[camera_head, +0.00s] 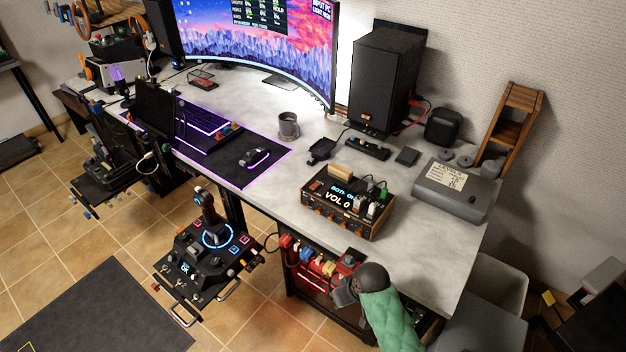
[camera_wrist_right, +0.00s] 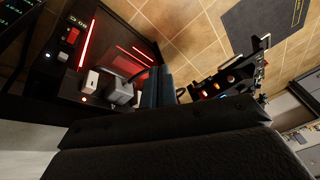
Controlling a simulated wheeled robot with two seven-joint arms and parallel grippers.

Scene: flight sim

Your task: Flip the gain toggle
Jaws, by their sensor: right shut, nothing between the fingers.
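A wood-sided box (camera_head: 318,204) with a lit display reading "VOL 0" stands near the desk's front edge. Knobs line its front, and plugs and small controls sit on top. I cannot make out which small control is the gain toggle. My right gripper (camera_head: 342,292) is shut and empty, below and in front of the desk edge, beside the red-lit unit under the desk. It is apart from the box. In the right wrist view the dark fingers (camera_wrist_right: 158,88) point toward that red-lit unit. My left gripper is not in view.
The red-lit unit (camera_head: 318,282) with colored plugs is under the desk. A joystick panel (camera_head: 208,255) stands left of it. A grey case (camera_head: 455,192), a mug (camera_head: 288,126) and a speaker (camera_head: 383,78) are on the desk. The desk's right front (camera_head: 430,245) is clear.

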